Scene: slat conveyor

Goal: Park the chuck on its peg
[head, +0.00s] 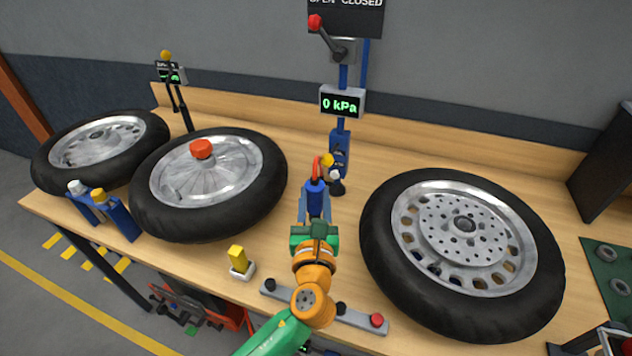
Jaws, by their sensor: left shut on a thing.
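My left gripper (315,215) reaches in from the bottom of the head view, low over the middle of the table. It is shut on the chuck (316,187), a small blue body with a red curved piece at its top. The gripper hides the chuck's lower part. The chuck is just in front of the blue post (341,148), near a yellow knob and a pale knob with a dark base. I cannot tell which part there is the peg, or whether the chuck touches it. My right gripper is not in view.
A gauge (342,103) on the post reads 0 kPa, with a red-knobbed lever (327,36) above.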

